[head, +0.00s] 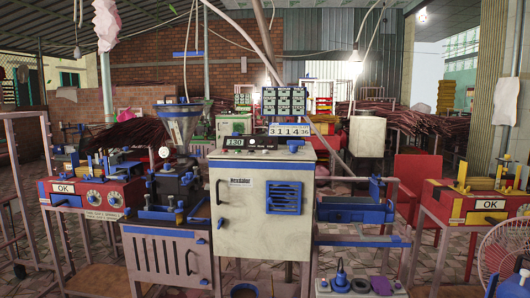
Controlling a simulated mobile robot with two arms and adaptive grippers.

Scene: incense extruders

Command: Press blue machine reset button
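The blue-trimmed machine stands in the middle of the head view, with a pale cabinet (262,215) facing me. A small display box (249,142) reading about 130 sits on its top edge. A blue cap or knob (294,145) sits on the top right of the cabinet, and I cannot tell whether it is the reset button. A counter display (290,130) stands above, with digits starting 3114. No label reading reset can be made out.
Red machines marked OK stand at left (92,193) and right (471,203). A blue-topped side table (358,211) adjoins the cabinet. A fan (505,250) stands at the lower right. A low grey unit with a blue knob (340,277) is at the bottom. Tiled floor shows between stands.

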